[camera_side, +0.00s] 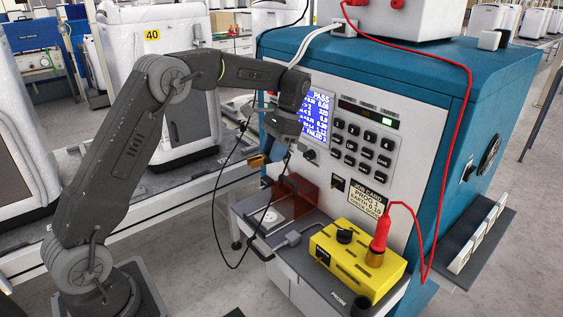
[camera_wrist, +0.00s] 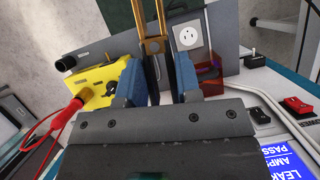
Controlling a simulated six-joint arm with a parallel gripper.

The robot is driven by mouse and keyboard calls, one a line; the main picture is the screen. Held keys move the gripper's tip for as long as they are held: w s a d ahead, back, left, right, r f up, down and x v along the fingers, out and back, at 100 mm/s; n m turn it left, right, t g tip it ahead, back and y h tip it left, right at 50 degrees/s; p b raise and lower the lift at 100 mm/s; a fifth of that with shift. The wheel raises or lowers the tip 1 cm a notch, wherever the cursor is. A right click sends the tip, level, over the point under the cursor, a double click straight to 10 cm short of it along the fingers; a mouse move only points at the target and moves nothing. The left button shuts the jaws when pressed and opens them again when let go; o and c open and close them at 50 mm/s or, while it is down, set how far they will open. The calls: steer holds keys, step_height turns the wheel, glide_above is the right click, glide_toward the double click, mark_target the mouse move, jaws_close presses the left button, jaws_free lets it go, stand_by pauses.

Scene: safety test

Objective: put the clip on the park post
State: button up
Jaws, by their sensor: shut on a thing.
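My gripper (camera_side: 276,150) is shut on the clip, in front of the tester panel and above the grey shelf. The clip's brass jaws (camera_wrist: 153,35) point away from my gripper, and its dark handles lie between the blue finger pads in the wrist view. In the side view a brass part of the clip (camera_side: 256,161) shows left of the fingers. The clip is apart from the shelf in the side view. I cannot say for certain which part is the park post; a small black knob (camera_side: 310,155) stands out from the panel close to my gripper.
A grey shelf (camera_side: 285,262) carries a white socket (camera_wrist: 188,36), a reddish-brown flap (camera_side: 298,196) and a yellow block (camera_side: 350,262). A red probe (camera_side: 381,236) with a red cable stands on the block. A thin black cable (camera_side: 226,200) loops beside my gripper. The blue-and-white tester (camera_side: 430,95) rises behind.

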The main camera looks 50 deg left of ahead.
steer(key=w+a+n+t+h, duration=0.1)
steer(key=a+n+h, duration=0.3)
steer(key=a+n, duration=0.3)
steer(key=n, duration=0.3)
steer(key=shift+n+t, duration=0.3)
steer(key=shift+n, duration=0.1)
steer(key=a+n+t, duration=0.1)
steer(key=n, duration=0.1)
steer(key=a+n+t, duration=0.1)
steer(key=a+n, duration=0.1)
steer(key=n, duration=0.1)
steer(key=a+n+h, duration=0.1)
steer(key=a+n, duration=0.1)
steer(key=n, duration=0.1)
steer(key=shift+a+t, duration=0.2)
steer(key=shift+t, duration=0.2)
steer(key=s+a+n+t+y, duration=0.2)
steer(key=a+n+t+y, duration=0.25)
steer(key=a+n, duration=1.1)
step_height(320, 180, down, 32)
steer(key=d+n, duration=0.2)
steer(key=n, duration=0.1)
steer(key=shift+w+r, duration=0.2)
steer(key=shift+w, duration=2.3)
steer(key=shift+w, duration=0.25)
steer(key=shift+w, duration=0.4)
steer(key=shift+w, duration=0.55)
